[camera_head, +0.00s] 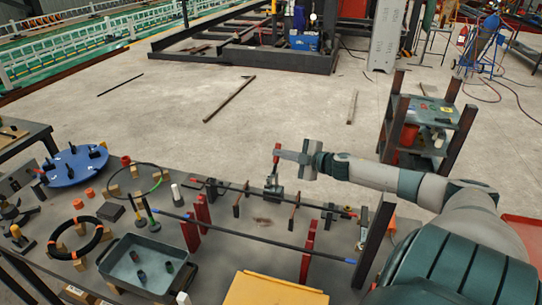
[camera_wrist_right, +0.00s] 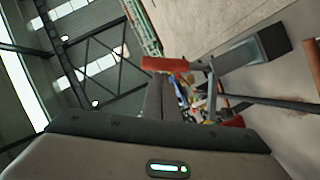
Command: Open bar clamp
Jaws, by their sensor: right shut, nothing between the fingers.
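The bar clamp (camera_head: 272,187) stands on the far side of the workbench, beside a thin dark bar (camera_head: 235,188). Its handle (camera_head: 276,150) points up and has a red grip. My right gripper (camera_head: 279,154) is shut and empty, with its fingertips right at the handle; I cannot tell whether they touch. In the right wrist view the shut fingers (camera_wrist_right: 160,97) point toward a red grip (camera_wrist_right: 165,64) just past their tips. My left gripper is not in view.
The workbench holds red uprights (camera_head: 190,234), a longer black bar with blue ends (camera_head: 255,239), a grey tray (camera_head: 124,280), a black ring (camera_head: 57,241), a blue disc (camera_head: 66,172) and a yellow box (camera_head: 275,290). A dark post (camera_head: 376,240) rises at the bench's right end.

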